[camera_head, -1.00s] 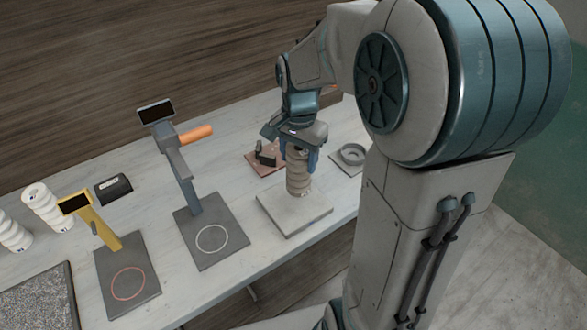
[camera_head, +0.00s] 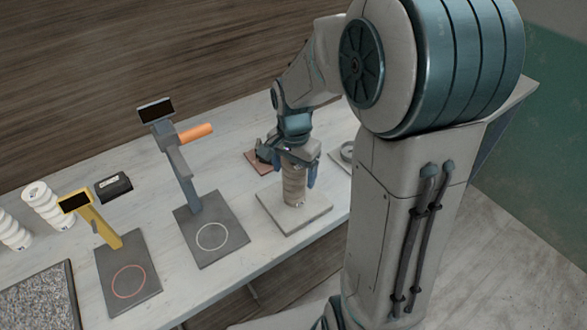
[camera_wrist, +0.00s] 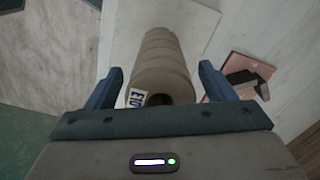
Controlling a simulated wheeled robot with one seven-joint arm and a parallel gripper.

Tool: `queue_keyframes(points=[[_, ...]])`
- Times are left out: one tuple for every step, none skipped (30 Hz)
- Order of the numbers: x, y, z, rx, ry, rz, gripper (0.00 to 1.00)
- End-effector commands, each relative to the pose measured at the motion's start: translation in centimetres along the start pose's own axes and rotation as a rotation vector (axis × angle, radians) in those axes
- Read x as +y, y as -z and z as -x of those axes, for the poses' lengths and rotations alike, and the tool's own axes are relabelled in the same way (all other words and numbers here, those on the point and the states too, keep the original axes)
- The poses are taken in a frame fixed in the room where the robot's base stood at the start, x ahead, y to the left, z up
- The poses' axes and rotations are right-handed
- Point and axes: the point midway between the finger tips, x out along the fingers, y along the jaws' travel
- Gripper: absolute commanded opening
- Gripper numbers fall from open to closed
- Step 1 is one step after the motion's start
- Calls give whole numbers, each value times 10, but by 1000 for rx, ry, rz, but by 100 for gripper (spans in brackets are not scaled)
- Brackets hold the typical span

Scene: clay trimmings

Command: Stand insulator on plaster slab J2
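The insulator (camera_head: 294,186) is a ribbed beige-brown cylinder standing upright on the pale plaster slab (camera_head: 315,212). In the wrist view the insulator (camera_wrist: 165,65) lies between my fingers, with a white label with dark blue characters near its top end. My gripper (camera_head: 295,172) is around the insulator's upper part. In the wrist view my gripper (camera_wrist: 160,85) has its fingers spread, with a gap on each side of the insulator. The slab (camera_wrist: 200,22) shows beyond it. I cannot read a J2 mark on the slab.
A grey stand (camera_head: 210,238) with a white ring and orange handle is left of the slab. A yellow stand (camera_head: 128,277), black box (camera_head: 114,187) and white ribbed pieces (camera_head: 42,205) are farther left.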

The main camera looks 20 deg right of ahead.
Motion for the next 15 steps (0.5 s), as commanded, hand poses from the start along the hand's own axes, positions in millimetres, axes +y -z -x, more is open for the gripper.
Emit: queue_keyframes(points=[[0, 0, 0, 0, 0, 0, 76], [0, 0, 0, 0, 0, 0, 76], [0, 0, 0, 0, 0, 0, 76], [0, 0, 0, 0, 0, 0, 76], [0, 0, 0, 0, 0, 0, 76], [0, 0, 0, 0, 0, 0, 76], [0, 0, 1, 0, 0, 0, 76], [0, 0, 1, 0, 0, 0, 76], [0, 0, 3, 0, 0, 0, 76], [0, 0, 5, 0, 0, -1, 76], [0, 0, 7, 1, 1, -1, 76], [-1, 1, 11, 3, 3, -1, 76], [-1, 1, 16, 3, 3, -1, 76], [-1, 1, 21, 4, 3, -1, 76], [-1, 1, 30, 4, 4, -1, 76]])
